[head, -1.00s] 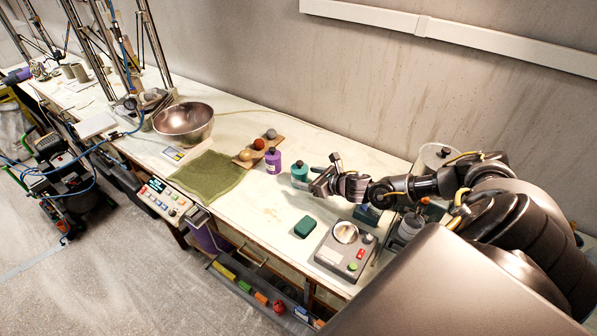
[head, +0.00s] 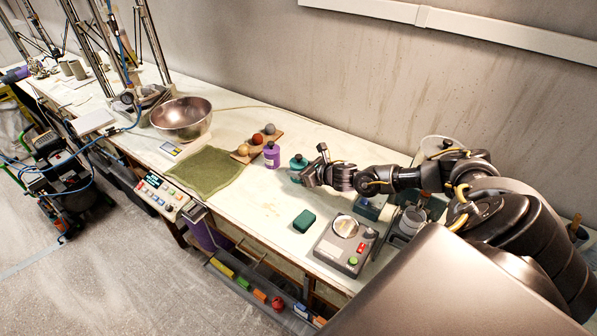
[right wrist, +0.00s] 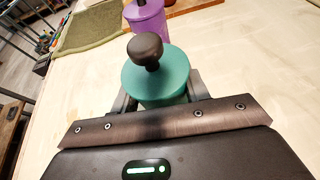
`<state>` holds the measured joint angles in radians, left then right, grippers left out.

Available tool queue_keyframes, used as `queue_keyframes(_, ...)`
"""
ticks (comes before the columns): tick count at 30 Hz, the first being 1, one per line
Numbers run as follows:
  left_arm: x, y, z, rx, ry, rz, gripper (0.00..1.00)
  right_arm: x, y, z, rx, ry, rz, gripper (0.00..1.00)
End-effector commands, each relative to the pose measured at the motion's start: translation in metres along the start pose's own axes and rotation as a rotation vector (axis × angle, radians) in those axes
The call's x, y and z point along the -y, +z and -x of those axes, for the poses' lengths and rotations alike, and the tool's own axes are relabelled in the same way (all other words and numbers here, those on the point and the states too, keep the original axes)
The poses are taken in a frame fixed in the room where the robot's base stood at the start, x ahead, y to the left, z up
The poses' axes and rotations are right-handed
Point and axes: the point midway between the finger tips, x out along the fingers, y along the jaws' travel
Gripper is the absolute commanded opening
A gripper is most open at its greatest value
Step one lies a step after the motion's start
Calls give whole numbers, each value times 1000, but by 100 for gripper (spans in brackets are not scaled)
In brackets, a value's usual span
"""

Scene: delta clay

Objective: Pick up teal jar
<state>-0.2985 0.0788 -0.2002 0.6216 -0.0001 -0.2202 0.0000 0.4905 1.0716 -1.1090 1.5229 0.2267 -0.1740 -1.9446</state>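The teal jar (head: 298,162) stands upright on the worktable, partly hidden by my right gripper (head: 309,166). In the right wrist view the teal jar (right wrist: 157,78) shows its round lid and dark knob. The fingers of my right gripper (right wrist: 160,95) are spread, one on each side of the jar below the lid. I cannot tell whether they touch it. My left gripper is in neither view.
A purple jar (head: 271,155) stands just left of the teal jar. A board with several balls (head: 257,139), a green cloth (head: 205,172) and a metal bowl (head: 182,119) lie farther left. A green block (head: 304,221) and a control box (head: 345,245) are nearer the front edge.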

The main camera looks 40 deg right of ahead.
Motion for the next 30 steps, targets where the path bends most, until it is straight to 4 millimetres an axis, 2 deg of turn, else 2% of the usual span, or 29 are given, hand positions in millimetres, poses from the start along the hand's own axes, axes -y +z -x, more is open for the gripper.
queue_keyframes(1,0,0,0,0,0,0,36,0,0,0,-1,0,0,32)
queue_keyframes(4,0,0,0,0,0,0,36,0,0,0,-1,0,0,20)
queue_keyframes(14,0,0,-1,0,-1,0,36,0,4,1,1,0,0,20)
queue_keyframes(20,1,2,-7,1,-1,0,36,1,26,10,4,1,3,20)
queue_keyframes(23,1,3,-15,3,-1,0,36,-13,39,18,4,6,1,20)
queue_keyframes(29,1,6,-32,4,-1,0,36,-52,80,44,7,5,4,20)
queue_keyframes(30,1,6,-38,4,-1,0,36,-64,80,46,4,7,2,20)
